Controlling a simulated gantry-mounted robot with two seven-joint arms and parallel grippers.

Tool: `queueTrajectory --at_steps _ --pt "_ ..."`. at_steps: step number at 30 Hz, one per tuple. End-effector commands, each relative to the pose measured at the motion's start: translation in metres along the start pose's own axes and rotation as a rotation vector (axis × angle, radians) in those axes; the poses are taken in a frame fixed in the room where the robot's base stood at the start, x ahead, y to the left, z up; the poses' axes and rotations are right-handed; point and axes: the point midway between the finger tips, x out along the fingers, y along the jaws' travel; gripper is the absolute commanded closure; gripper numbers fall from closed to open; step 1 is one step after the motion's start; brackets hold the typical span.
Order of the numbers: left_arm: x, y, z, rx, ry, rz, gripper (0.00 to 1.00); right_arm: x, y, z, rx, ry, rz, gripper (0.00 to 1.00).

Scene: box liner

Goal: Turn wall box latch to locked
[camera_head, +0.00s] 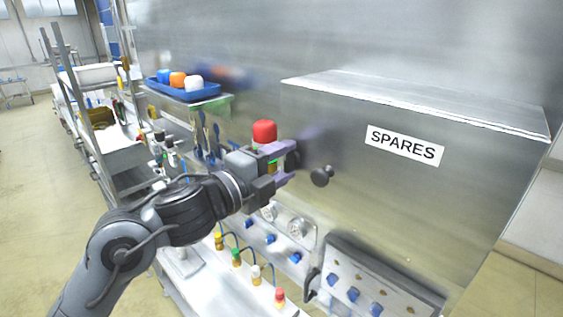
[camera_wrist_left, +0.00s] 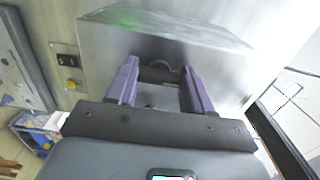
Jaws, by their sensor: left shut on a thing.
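The wall box (camera_head: 445,190) is a large metal box with a white "SPARES" label (camera_head: 405,145). It also shows in the left wrist view (camera_wrist_left: 190,45). My left gripper (camera_head: 287,163) is at the box's left part, its purple fingers pointing at it. In the left wrist view the fingers (camera_wrist_left: 160,78) stand on either side of a dark latch (camera_wrist_left: 160,73) and are shut on it. The fingers partly hide the latch, and I cannot tell its turn position. A black round knob (camera_head: 321,176) sticks out just right of the gripper. My right gripper is not in view.
A red button (camera_head: 264,131) is just behind my left gripper. A blue tray (camera_head: 190,92) with coloured blocks stands at the back left. Below are a panel with blue knobs (camera_head: 368,285) and several cables with coloured plugs (camera_head: 257,272). A shelf rack (camera_head: 95,110) stands further left.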

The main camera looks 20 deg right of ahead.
Motion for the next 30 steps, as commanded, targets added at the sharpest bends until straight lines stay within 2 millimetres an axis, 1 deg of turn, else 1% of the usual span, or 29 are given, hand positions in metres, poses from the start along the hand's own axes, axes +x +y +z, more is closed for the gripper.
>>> queueTrajectory --at_steps 2,3,7,16,20,23,30 --pt "0.000 0.000 0.001 -0.003 -0.002 0.000 0.80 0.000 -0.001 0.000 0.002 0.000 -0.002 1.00" --pt "0.000 0.000 0.001 -0.002 -0.002 0.000 0.43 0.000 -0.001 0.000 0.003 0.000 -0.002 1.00" --pt "0.000 0.000 0.001 -0.001 -0.001 0.000 0.23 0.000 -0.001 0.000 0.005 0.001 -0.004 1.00" --pt "-0.001 0.000 0.000 0.000 -0.001 0.000 0.23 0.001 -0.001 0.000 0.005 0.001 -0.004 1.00" --pt "-0.008 0.002 0.001 0.001 -0.001 0.000 0.23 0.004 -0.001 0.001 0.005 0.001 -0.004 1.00" --pt "-0.020 0.003 0.001 0.001 -0.001 -0.001 0.23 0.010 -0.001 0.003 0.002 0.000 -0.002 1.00" --pt "-0.062 0.003 0.001 0.003 -0.002 -0.001 0.23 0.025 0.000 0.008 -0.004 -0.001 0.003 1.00"
